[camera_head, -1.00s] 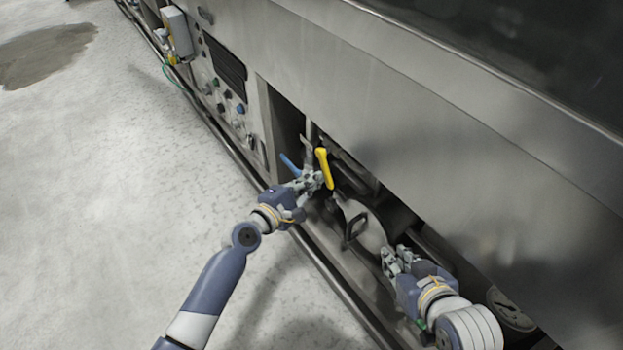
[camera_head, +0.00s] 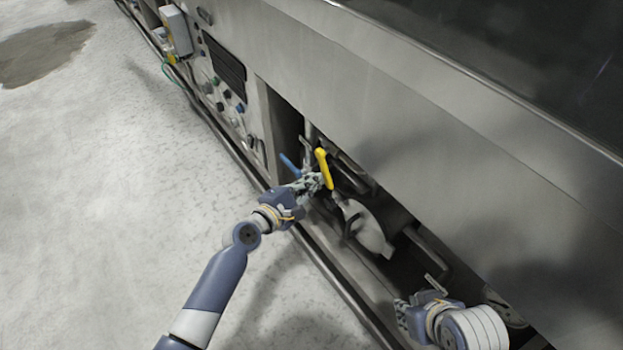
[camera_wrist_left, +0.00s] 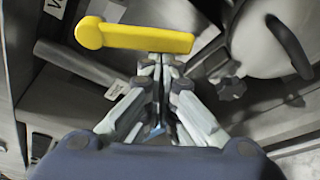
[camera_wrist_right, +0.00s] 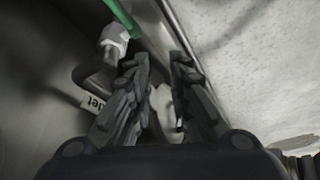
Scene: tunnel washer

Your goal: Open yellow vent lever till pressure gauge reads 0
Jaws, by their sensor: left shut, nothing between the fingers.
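The yellow vent lever (camera_head: 323,168) stands in the low opening of the machine. In the left wrist view it (camera_wrist_left: 140,36) lies across the picture, just beyond my fingertips. My left gripper (camera_head: 320,182) is shut and empty, with its tips right at the lever; I cannot tell whether they touch it. The left wrist view shows the fingers (camera_wrist_left: 163,62) together. My right gripper (camera_head: 402,310) is low at the right of the opening. In the right wrist view its fingers (camera_wrist_right: 160,68) are apart with nothing held. No readable pressure gauge shows.
A blue lever (camera_head: 289,163) is just left of the yellow one. A rounded grey housing with a dark handle (camera_head: 368,232) sits to its right. The steel panel (camera_head: 400,130) overhangs the opening. A green pipe (camera_wrist_right: 122,18) is near my right gripper. The floor (camera_head: 110,200) at left is clear.

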